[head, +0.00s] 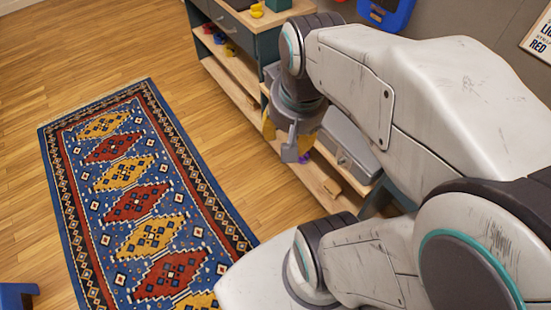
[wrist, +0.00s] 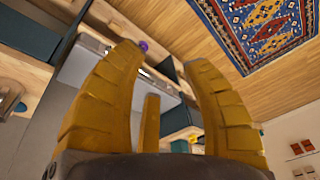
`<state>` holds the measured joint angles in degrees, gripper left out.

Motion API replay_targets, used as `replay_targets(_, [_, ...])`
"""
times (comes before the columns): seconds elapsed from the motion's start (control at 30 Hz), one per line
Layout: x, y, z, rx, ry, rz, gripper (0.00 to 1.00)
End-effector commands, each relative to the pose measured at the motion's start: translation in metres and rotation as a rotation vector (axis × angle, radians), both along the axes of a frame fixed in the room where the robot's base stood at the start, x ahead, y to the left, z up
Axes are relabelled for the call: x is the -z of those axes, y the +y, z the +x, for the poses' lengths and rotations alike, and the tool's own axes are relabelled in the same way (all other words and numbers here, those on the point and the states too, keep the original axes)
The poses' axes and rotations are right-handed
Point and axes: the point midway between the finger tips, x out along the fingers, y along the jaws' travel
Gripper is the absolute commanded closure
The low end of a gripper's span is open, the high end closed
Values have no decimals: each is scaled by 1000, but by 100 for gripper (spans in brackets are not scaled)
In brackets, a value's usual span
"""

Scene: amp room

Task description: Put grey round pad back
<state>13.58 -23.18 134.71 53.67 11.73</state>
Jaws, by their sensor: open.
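My gripper (head: 287,145) hangs in front of the low shelf unit in the head view. In the wrist view its yellow fingers (wrist: 164,58) are spread wide, with nothing held between them. I cannot make out a grey round pad in either view. My arm and gripper hide part of the shelf in the head view.
The wooden shelf unit (head: 235,70) has a grey case (head: 347,143) and small purple things (head: 305,157) near my gripper. Yellow toys (head: 257,10) sit on top. A patterned rug (head: 140,200) lies on open wooden floor. A blue object (head: 17,295) is at lower left.

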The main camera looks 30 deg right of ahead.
Motion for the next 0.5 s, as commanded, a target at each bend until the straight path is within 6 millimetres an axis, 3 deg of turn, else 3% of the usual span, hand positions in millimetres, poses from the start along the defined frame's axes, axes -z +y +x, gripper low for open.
replay_targets(0.03, [3,14,-7,-96,-7,-13,57])
replay_targets(0.2, [12,40,-24,-323,-20,-44,57])
replay_targets(0.5, [17,51,-34,-443,-27,-62,57])
